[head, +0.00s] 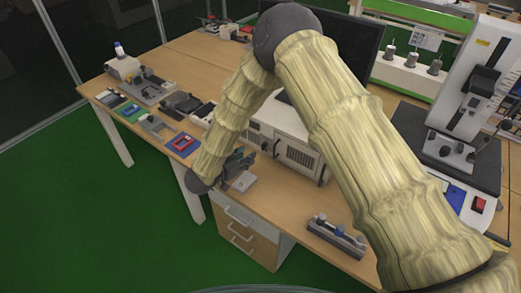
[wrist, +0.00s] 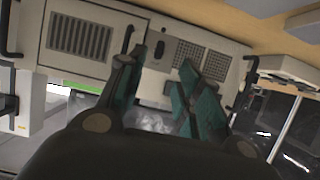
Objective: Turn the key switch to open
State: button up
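A light grey instrument box (head: 300,158) stands on the wooden bench in the head view, partly hidden behind my arm. Its front panel (wrist: 150,88) fills much of the wrist view, which looks tilted. A small dark upright part (wrist: 159,50) sits on the panel between my fingertips; it may be the key switch, but its shape and turn are too small to tell. My gripper (wrist: 163,68) has dark green fingers spread apart, with a visible gap and nothing held. In the head view my gripper (head: 238,160) is low in front of the box; contact cannot be told.
A small grey device (head: 243,181) lies on the bench close to my gripper. A fixture (head: 336,234) stands near the front edge. A white microscope-like machine (head: 470,85) stands at right.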

aim_at(262, 148)
jog(key=p+x, duration=0.3)
jog(key=x, duration=0.7)
jog(key=shift+w+d+p, duration=0.25)
jog(key=shift+w+p, duration=0.05)
jog(key=shift+c, duration=0.2)
grip_shut()
